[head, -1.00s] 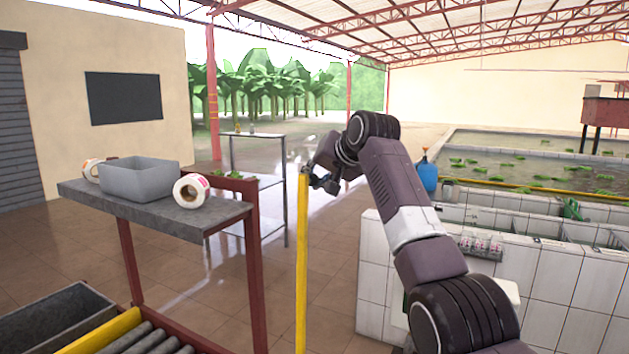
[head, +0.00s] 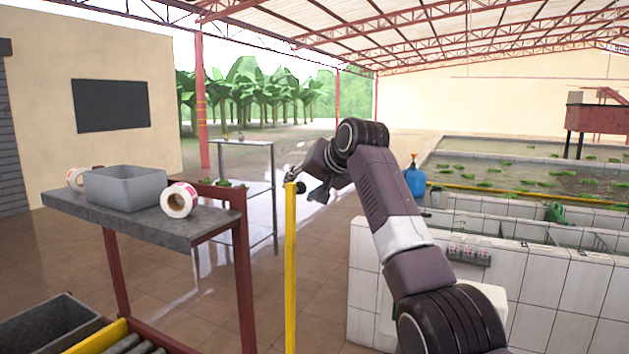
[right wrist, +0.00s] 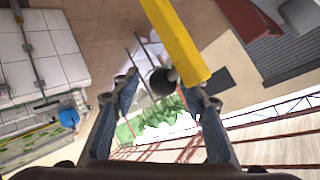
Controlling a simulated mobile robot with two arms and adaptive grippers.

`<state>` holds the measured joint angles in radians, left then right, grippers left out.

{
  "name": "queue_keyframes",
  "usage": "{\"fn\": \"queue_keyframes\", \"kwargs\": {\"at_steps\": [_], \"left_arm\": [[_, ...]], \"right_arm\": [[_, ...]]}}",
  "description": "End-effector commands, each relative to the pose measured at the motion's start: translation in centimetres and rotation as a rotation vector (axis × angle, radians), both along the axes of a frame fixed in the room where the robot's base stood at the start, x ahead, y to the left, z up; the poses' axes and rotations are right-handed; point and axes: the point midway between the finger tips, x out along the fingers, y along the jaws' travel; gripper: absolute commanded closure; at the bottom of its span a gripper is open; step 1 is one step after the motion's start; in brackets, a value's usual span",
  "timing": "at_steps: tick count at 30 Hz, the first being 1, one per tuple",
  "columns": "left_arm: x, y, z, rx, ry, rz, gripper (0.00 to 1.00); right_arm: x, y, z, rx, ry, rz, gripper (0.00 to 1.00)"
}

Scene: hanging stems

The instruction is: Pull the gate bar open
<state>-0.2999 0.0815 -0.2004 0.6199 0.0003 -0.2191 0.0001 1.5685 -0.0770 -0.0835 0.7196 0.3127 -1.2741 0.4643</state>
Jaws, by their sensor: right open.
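The yellow gate bar (head: 290,275) stands upright in the middle of the head view. In the right wrist view the same bar (right wrist: 176,38) comes down from the top, with a round black knob (right wrist: 161,82) on a short pale stem beside its end. My right gripper (head: 308,184) is at the bar's top end, just right of it. In the right wrist view the open jaws (right wrist: 162,88) have the knob between their fingertips; I cannot tell whether they touch it. The right finger overlaps the bar's end in that view. My left gripper is not in view.
A grey shelf (head: 165,233) with a grey bin (head: 126,188) and label rolls (head: 178,200) stands left of the bar. A white-tiled trough (head: 500,290) and a blue container (head: 414,181) are on the right. Tiled floor lies open behind the bar.

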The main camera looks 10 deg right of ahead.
Motion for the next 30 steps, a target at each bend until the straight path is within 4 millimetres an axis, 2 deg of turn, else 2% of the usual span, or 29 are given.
{"fn": "queue_keyframes", "kwargs": {"at_steps": [5,18,24,30], "left_arm": [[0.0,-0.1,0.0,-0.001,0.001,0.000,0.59],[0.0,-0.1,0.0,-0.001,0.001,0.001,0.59],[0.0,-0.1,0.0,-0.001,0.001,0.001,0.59],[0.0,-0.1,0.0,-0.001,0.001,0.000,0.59]], "right_arm": [[-1.6,-0.8,1.0,0.001,-0.003,-0.003,0.59],[-7.4,-3.3,4.6,0.000,0.003,-0.003,0.59],[-8.7,-3.7,5.3,0.000,0.006,-0.002,0.59],[-8.8,-3.8,5.4,0.000,0.007,-0.002,0.59]]}}
